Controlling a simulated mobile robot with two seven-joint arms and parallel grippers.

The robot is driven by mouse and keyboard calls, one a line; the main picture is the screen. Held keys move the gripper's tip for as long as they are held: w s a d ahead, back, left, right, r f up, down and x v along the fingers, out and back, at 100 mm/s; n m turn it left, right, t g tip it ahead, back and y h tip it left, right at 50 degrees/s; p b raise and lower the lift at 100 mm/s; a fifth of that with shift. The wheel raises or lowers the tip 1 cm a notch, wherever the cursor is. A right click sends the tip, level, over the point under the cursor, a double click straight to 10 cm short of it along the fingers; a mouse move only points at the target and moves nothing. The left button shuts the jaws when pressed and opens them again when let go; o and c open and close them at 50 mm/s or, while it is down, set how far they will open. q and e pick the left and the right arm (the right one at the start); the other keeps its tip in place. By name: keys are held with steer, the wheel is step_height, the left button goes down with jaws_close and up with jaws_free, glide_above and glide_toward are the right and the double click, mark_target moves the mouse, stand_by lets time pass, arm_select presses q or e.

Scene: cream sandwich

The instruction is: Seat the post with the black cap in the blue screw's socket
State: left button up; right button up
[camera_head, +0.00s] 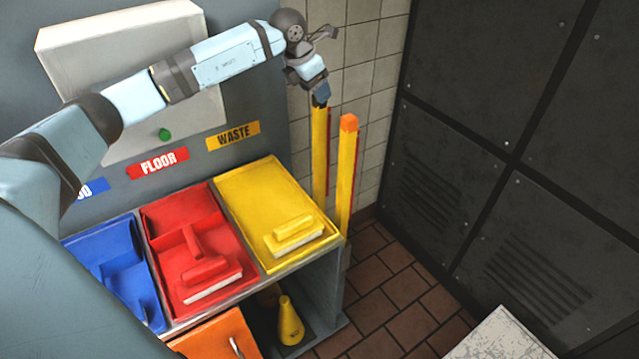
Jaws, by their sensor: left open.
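Two yellow posts stand upright beside the right end of the shelf unit. The left post (319,150) has a dark top just below my left gripper (319,98); I cannot clearly separate a black cap from the dark fingertips there. My left gripper points down and is open at the top of this post; whether it touches is unclear. The right post (345,180) has an orange cap (349,122) and stands apart from the gripper. No blue screw or socket can be made out. My right gripper is not in view.
Blue (110,265), red (190,245) and yellow (255,195) trays sit on the unit; the red and yellow ones hold brushes. A yellow cone-like object (290,322) stands below. Dark lockers (500,150) line the right; a tiled floor (395,275) lies between.

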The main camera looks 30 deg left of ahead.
mark_target(319, 111)
arm_select(q)
steer(key=p+x, duration=0.1)
steer(key=x, duration=0.3)
steer(key=shift+w+a+f, duration=0.1)
steer(key=shift+f, duration=0.1)
jaws_close()
steer(key=shift+r, duration=0.1)
